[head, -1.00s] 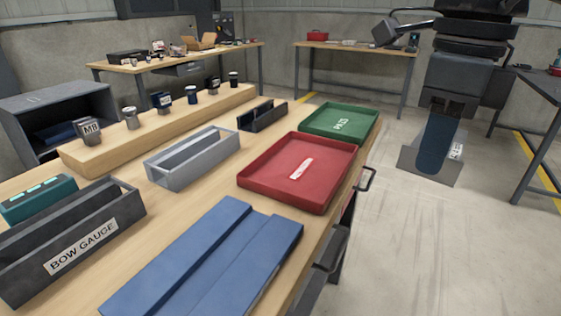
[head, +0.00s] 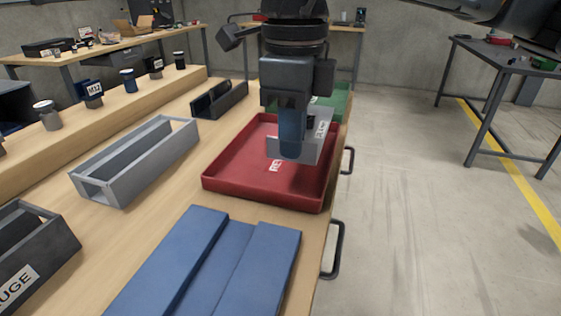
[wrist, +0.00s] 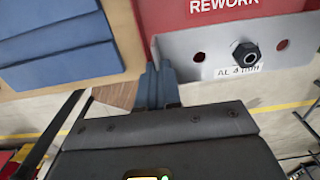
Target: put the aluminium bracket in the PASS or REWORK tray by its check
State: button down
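My gripper (head: 291,148) is shut on the aluminium bracket (head: 315,150), a grey metal plate, and appears to hold it above the red REWORK tray (head: 212,185). In the wrist view the blue fingers (wrist: 158,82) grip the left end of the bracket (wrist: 185,74). The bracket shows round holes, a dark hex fastener (wrist: 245,54) and a white "AL 4 mm" label. The red tray lies behind it there (wrist: 165,14). The green PASS tray (head: 341,102) is at the bench's far end, partly hidden by my gripper.
A blue grooved block (head: 178,262) lies nearest on the bench. A grey channel fixture (head: 130,165), the dark bow gauge (head: 50,250) and a small dark holder (head: 220,98) stand to the left. Drawer handles (head: 336,250) stick out at the bench's right edge.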

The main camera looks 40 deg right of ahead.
jog(key=shift+w+a+f, duration=0.35)
jog(key=shift+w+f, duration=0.15)
jog(key=shift+w, duration=0.15)
jog(key=shift+f, duration=2.05)
jog(key=shift+f+b, duration=0.6)
jog(key=shift+b, duration=0.45)
jog(key=c, duration=1.6)
grip_release()
